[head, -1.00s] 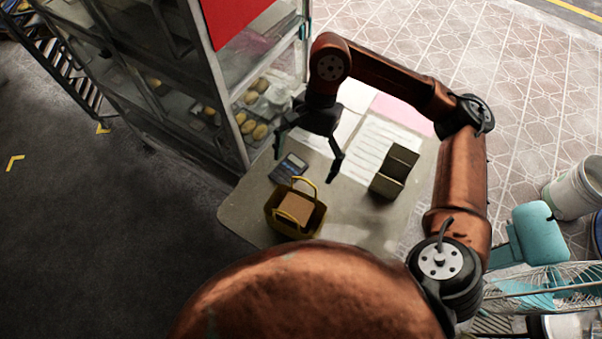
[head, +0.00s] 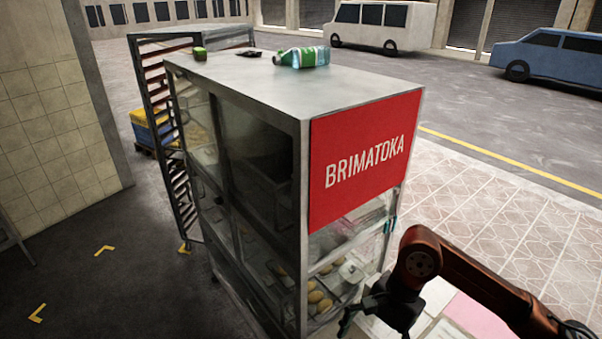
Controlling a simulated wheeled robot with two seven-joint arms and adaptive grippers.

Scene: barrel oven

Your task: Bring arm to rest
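My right arm comes in from the lower right. Its dark gripper (head: 376,318) hangs at the bottom edge, in front of the lower right part of the glass cabinet (head: 240,85). Its fingers are spread apart with nothing seen between them, and the lower part is cut off by the frame. My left arm and gripper are not in view.
The cabinet bears a red sign (head: 362,160) and holds trays of bread. A green-labelled bottle (head: 302,57) lies on its top. A rack (head: 165,110) stands behind it. Papers (head: 470,318) lie below my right arm.

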